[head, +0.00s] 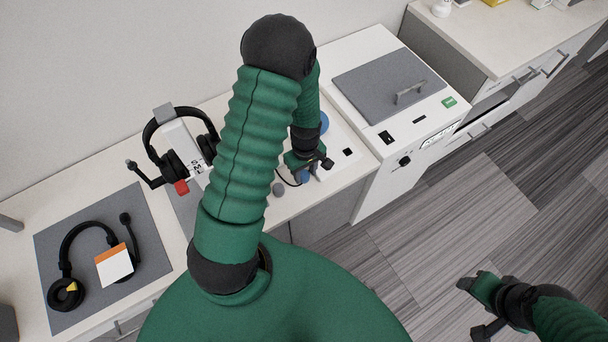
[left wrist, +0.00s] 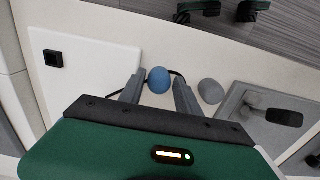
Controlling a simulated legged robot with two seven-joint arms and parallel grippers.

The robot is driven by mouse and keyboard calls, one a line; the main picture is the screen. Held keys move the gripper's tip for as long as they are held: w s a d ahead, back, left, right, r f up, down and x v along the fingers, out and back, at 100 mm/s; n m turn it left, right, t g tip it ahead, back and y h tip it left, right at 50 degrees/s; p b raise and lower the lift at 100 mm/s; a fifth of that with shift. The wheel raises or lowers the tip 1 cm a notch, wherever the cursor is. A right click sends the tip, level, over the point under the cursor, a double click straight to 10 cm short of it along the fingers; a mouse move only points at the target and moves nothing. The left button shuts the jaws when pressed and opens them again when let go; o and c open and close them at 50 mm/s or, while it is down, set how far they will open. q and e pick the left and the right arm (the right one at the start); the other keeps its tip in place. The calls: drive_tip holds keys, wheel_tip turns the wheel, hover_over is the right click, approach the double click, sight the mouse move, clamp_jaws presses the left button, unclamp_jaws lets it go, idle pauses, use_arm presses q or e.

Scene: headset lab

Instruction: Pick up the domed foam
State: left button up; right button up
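In the left wrist view a small rounded blue foam piece (left wrist: 159,80) lies on the white bench top, between the fingers of my left gripper (left wrist: 158,92). The fingers stand on either side of it with narrow gaps; I cannot tell whether either touches. A rounded grey piece (left wrist: 211,91) lies just right of the fingers. In the head view the left gripper (head: 306,173) is low over the bench's front part, with the blue piece partly hidden by it and the grey piece (head: 278,189) to its left. My right gripper (head: 472,308) is over the floor, away from the bench; its opening is unclear.
A headset on a stand (head: 171,140) is left of my left arm. Another headset (head: 70,255) lies on a grey mat (head: 60,315). A white box with a grey lid (head: 375,85) stands right. A dark cable runs behind the blue piece.

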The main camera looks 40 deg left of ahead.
use_arm(q)
drive_tip(key=shift+w+a+f, duration=0.1)
drive_tip(key=shift+f, duration=0.55)
drive_tip(key=shift+w+a+f, duration=0.1)
drive_tip(key=shift+f, duration=0.5)
drive_tip(key=shift+s+d+r, duration=0.1)
drive_tip(key=shift+s, duration=0.05)
drive_tip(key=shift+c, duration=0.8)
clamp_jaws()
